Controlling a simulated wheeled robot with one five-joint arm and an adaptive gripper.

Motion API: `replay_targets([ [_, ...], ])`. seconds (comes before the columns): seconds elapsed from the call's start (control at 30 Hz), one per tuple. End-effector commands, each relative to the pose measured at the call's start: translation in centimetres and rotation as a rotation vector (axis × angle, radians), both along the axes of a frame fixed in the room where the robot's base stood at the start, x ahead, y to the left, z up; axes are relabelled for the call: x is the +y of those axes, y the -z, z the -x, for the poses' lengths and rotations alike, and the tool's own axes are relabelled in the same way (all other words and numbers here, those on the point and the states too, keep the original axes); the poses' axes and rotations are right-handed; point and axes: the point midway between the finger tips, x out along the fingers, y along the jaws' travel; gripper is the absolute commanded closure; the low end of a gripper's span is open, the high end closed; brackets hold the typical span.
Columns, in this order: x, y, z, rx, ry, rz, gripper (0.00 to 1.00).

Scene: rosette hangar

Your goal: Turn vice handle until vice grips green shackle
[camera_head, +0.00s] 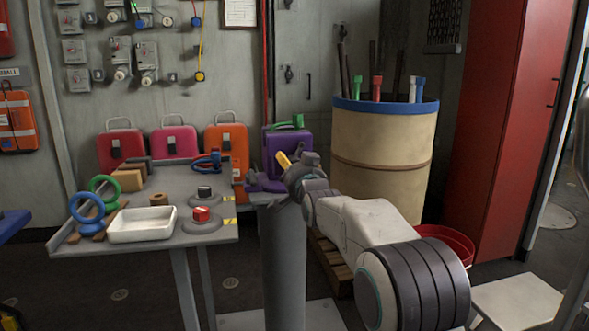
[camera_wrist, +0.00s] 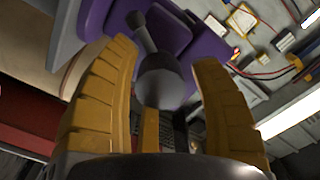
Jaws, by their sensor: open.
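The purple vice (camera_head: 262,184) stands on a grey pedestal in the middle of the head view, partly hidden by my gripper. Its purple body (camera_wrist: 185,40) fills the top of the wrist view. The grey vice handle (camera_wrist: 160,80), a bar with a rounded end, points toward the wrist camera. My gripper (camera_head: 284,163) is at the vice. In the wrist view its yellow fingers are open on either side of the handle's end, with gaps visible. A green shackle (camera_head: 290,122) shows above a purple block behind the vice; I cannot tell whether the vice jaws touch it.
A grey table (camera_head: 150,188) on the left holds a white tray (camera_head: 143,225), a blue shackle (camera_head: 207,160), rings and buttons. Coloured cases stand behind it. A beige drum (camera_head: 384,150) and a red locker (camera_head: 508,120) stand to the right.

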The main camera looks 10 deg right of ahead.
Motion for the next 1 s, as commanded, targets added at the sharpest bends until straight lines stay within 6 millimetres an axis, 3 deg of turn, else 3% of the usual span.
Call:
replay_targets([
  [1.0, 0.0, 0.04, 0.02, -0.001, 0.001, 0.911, 0.42],
])
